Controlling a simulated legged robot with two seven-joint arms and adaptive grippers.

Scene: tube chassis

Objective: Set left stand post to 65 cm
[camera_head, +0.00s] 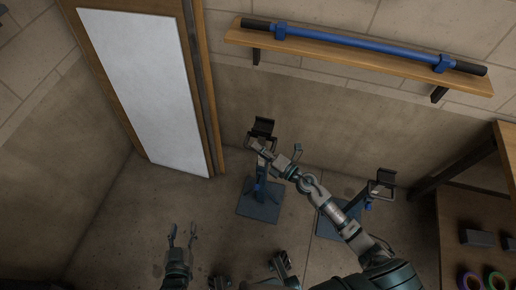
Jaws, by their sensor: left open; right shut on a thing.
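The left stand has a square blue base (260,206) on the floor, an upright post (261,178) and a dark cradle (263,126) on top. My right gripper (258,147) reaches across to it and is shut on the upper part of the left stand, just below the cradle. The fingers and arm hide part of the post, and no height scale is readable. My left gripper (182,236) is open and empty, low in the view, left of the left stand and apart from it.
The right stand, with its own cradle (384,184), stands behind my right arm. A blue bar (350,45) lies on a wooden wall shelf (310,53). A white panel (145,80) is at left. The floor at left is clear.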

